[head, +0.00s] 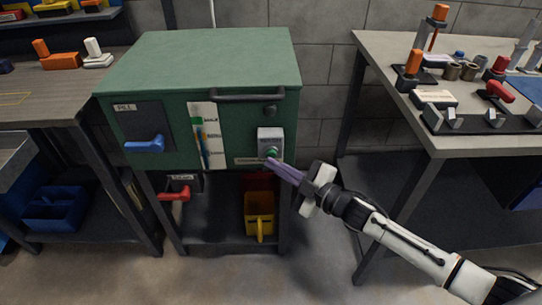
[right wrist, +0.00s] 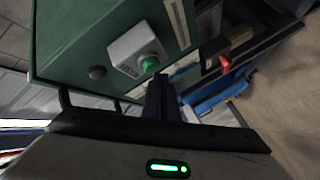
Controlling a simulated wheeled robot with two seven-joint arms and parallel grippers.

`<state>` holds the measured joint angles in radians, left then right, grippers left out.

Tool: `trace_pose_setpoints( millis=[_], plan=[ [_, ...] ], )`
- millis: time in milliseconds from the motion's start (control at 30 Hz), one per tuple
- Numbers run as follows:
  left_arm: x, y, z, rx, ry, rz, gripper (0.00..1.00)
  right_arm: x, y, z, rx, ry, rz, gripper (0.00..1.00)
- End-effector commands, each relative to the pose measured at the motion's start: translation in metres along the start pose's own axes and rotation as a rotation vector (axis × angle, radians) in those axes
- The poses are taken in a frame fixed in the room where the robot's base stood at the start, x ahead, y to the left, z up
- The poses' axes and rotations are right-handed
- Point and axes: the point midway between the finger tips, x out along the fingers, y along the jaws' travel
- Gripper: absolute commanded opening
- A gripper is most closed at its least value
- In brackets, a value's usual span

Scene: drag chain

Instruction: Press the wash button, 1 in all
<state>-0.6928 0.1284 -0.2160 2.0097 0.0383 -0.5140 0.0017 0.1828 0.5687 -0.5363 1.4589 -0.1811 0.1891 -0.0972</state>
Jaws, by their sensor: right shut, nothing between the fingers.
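The green wash button (right wrist: 150,64) sits on a light grey switch box (right wrist: 131,50) on the front of a green cabinet (head: 196,64). In the head view the button (head: 271,152) is at the lower right of the cabinet front, partly hidden by my fingertips. My right gripper (head: 270,163) is shut and empty, its fingertips at the button. In the right wrist view the dark fingers (right wrist: 160,78) end beside the button's lower edge. I cannot tell whether they touch it. My left gripper is not in view.
A yellow bin (head: 259,214) is on the lower shelf. A workbench (head: 464,147) with tools stands at right, another bench (head: 38,107) at left.

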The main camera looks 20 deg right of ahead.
Motion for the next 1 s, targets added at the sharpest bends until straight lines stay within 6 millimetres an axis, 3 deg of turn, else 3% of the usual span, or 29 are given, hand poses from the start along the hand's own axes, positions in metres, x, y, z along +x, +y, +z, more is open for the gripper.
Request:
trace_pose_setpoints(
  millis=[1000],
  plan=[
    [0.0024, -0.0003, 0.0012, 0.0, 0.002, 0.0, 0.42, 0.0074, 0.0055, 0.0051, 0.0, 0.0, 0.0, 0.0]
  ],
)
